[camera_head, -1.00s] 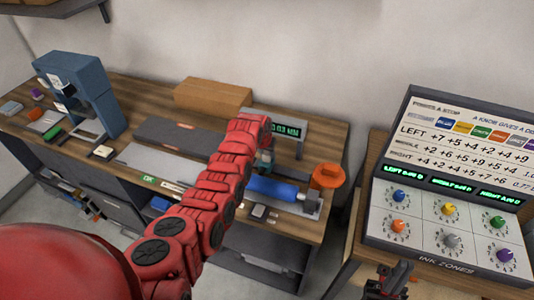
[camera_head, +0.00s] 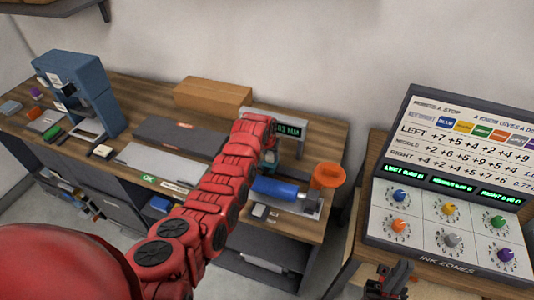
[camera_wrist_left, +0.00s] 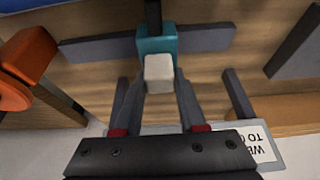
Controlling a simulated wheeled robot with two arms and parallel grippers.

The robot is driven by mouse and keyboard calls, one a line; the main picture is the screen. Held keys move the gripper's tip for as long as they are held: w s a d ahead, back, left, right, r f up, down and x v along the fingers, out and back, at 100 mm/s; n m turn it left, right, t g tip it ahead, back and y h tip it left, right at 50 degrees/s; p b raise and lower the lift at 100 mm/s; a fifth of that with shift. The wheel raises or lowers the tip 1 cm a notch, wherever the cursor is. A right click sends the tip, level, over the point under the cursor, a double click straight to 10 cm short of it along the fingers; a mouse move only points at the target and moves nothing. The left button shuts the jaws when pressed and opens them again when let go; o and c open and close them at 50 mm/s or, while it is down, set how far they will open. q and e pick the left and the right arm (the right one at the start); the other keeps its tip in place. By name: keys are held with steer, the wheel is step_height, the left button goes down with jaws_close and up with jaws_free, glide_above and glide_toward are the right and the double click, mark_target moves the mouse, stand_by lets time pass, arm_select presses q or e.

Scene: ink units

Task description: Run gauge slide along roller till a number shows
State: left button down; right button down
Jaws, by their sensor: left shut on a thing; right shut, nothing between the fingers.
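The gauge slide, a teal block (camera_wrist_left: 157,42) with a white knob (camera_wrist_left: 158,72), sits on a grey bar in the left wrist view. My left gripper (camera_wrist_left: 160,86) is shut on the white knob, one finger on each side. The blue roller (camera_head: 275,189) lies right of the arm. A green-lit readout (camera_head: 289,129) behind it shows "03 MM", its left part hidden. My right gripper (camera_head: 387,284) is shut and empty at the bottom edge.
An orange round part (camera_head: 328,175) stands at the roller's right end. The ink zones console (camera_head: 430,240) with coloured knobs fills the right side. A cardboard box (camera_head: 213,95) stands against the wall. A blue machine (camera_head: 80,92) and small items occupy the bench's left.

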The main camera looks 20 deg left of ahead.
arm_select(q)
steer(key=d+b, duration=0.1)
steer(key=d, duration=0.3)
steer(key=d+b, duration=0.2)
steer(key=d, duration=0.2)
steer(key=d+b, duration=0.1)
steer(key=d, duration=0.4)
steer(key=shift+s+f+b, duration=0.15)
steer(key=shift+s+b, duration=0.15)
steer(key=shift+b, duration=0.1)
steer(key=shift+c, duration=2.4)
jaws_free()
steer(key=shift+d, duration=0.15)
steer(key=shift+r, duration=0.2)
